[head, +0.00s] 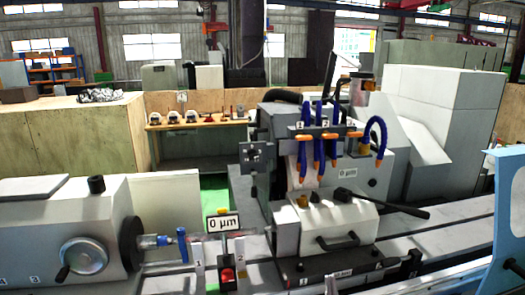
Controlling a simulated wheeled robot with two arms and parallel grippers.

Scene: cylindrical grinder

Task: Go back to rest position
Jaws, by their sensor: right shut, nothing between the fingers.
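My right gripper (514,267) seems to show only as a small dark part at the lower right edge, in front of the light blue panel. It is shut and holds nothing. Most of it is cut off by the frame. My left gripper is not in view. The cylindrical grinder fills the foreground. Its grey headstock (60,225) with a handwheel (83,256) is at the left. Its wheel head (345,175) with blue and orange coolant hoses (318,150) is in the middle.
A light blue panel (507,215) rises at the right edge. A black lever (405,211) sticks out right of the wheel head. A red button (227,275) and a "0 µm" display (222,223) stand at lower centre. A workbench (200,145) stands behind, with green floor before it.

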